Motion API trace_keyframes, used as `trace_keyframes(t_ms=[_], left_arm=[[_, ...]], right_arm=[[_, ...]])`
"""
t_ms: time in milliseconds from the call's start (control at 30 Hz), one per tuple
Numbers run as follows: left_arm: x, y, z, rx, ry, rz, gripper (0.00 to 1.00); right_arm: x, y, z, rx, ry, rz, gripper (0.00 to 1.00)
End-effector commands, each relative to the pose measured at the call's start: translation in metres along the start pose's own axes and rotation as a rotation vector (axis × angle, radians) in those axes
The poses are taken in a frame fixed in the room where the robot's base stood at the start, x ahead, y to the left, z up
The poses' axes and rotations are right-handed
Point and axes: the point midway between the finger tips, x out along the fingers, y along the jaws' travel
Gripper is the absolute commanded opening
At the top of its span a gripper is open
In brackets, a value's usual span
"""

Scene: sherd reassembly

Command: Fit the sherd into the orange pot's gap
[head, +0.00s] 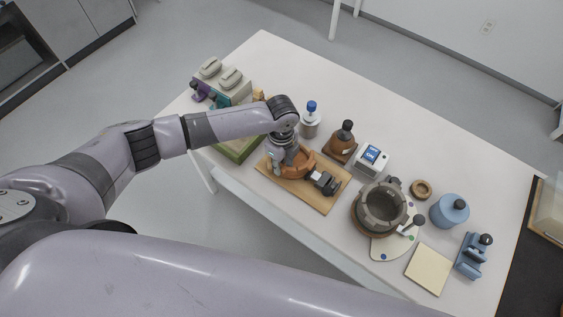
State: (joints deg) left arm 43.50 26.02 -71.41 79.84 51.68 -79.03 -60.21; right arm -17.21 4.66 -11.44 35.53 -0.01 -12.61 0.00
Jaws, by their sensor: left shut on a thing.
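The orange pot (302,169) stands on a wooden board (312,199) near the front edge of the white table. My left gripper (276,163) points down at the pot's left side, close to its rim. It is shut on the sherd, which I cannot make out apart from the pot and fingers. The pot's gap is hidden too, so I cannot tell whether the sherd touches its edges. A dark grey clamp-like block (325,183) sits at the pot's right side on the board. My right gripper is out of view.
Right of the board stand a white device with a blue screen (372,160), a grey pot (382,206) and a blue jar (449,211). Behind are a brown knobbed piece (343,140) and a blue-capped bottle (310,121). A green tray (238,148) lies left. The back of the table is clear.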

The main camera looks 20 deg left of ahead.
Motion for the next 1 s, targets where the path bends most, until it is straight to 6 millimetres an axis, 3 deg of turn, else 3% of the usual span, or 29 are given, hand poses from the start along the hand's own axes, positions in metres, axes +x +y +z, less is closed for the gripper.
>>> trace_keyframes(t_ms=[167,200,533,867,1000], left_arm=[[0.004,0.003,-0.001,0.001,0.000,0.007,0.04],[0.004,0.003,-0.001,0.001,0.000,0.007,0.25],[0.002,0.002,-0.001,0.001,0.000,0.004,0.47],[-0.001,0.001,0.000,0.001,0.000,0.002,0.47],[-0.015,0.000,0.000,0.001,0.000,-0.001,0.47]], right_arm=[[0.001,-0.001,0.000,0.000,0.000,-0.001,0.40],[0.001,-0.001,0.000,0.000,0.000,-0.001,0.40],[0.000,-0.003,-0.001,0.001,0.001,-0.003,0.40],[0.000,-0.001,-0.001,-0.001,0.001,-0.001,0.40],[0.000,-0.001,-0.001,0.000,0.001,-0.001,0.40]])
